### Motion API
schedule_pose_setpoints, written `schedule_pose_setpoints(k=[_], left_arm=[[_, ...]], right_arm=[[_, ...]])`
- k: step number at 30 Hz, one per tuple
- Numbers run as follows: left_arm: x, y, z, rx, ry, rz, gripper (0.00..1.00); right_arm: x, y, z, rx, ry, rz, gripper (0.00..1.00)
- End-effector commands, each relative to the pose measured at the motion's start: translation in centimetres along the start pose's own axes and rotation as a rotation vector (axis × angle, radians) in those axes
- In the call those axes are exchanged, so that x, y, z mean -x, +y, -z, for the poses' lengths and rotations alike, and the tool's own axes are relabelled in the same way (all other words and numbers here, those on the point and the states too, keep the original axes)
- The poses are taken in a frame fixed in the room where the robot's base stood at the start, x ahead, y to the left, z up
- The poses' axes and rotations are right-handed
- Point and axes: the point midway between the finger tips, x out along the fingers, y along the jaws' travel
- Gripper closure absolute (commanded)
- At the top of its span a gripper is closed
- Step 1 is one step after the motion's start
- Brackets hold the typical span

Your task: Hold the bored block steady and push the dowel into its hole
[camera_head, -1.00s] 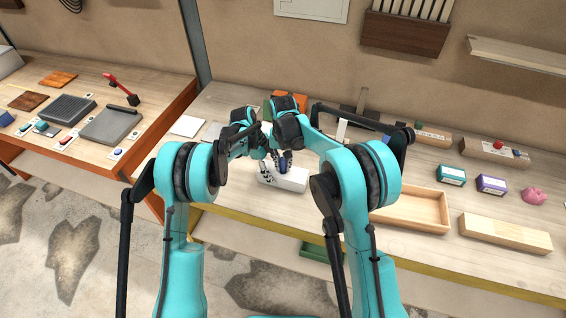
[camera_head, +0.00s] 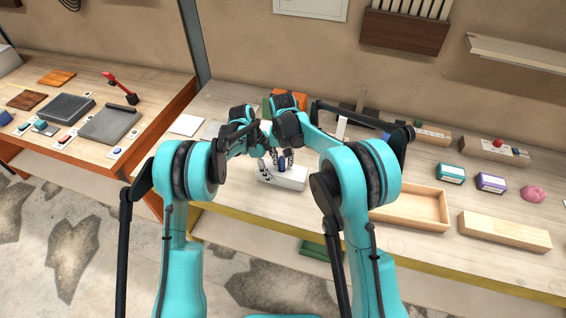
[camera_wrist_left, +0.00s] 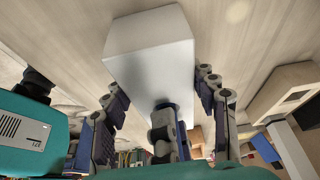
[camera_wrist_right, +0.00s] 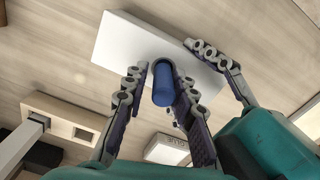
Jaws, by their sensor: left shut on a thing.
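The white bored block (camera_head: 290,180) lies on the bench in the head view. It also shows in the left wrist view (camera_wrist_left: 155,50) and the right wrist view (camera_wrist_right: 130,45). My left gripper (camera_wrist_left: 160,85) is shut on the block, one finger at each side. The blue dowel (camera_wrist_right: 163,85) stands up from the block's top face; how deep its lower end sits is hidden. My right gripper (camera_wrist_right: 160,80) is around the dowel, with a finger on each side and narrow gaps, so it looks slightly open.
A shallow wooden tray (camera_head: 447,210) and a pale wooden block (camera_head: 505,232) lie to the right. Small green (camera_head: 451,173) and purple (camera_head: 491,183) boxes stand behind them. The bench's yellow front edge (camera_head: 400,257) is near.

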Motion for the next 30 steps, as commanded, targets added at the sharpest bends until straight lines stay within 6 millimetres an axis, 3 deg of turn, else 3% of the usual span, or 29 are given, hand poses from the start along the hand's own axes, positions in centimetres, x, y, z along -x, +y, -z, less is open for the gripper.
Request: schedule_pose_setpoints(k=[1,15,21,29,30], left_arm=[[-0.3,0.0,0.6,-0.008,0.003,-0.003,0.83],[-0.3,0.0,0.4,-0.006,0.001,-0.003,0.83],[-0.2,0.0,0.2,-0.005,0.0,-0.002,0.83],[-0.2,0.0,0.1,-0.003,-0.001,-0.001,0.83],[-0.2,0.0,0.1,-0.003,-0.001,-0.001,0.37]], right_arm=[[0.8,-0.7,-0.1,0.007,0.002,0.011,0.58],[10.1,-0.3,0.0,0.003,0.002,0.006,0.58],[11.6,-0.1,0.0,0.001,0.001,0.003,0.58],[11.7,-0.1,0.0,0.0,0.001,0.002,0.58],[11.7,-0.1,0.0,0.0,0.001,0.002,0.58]])
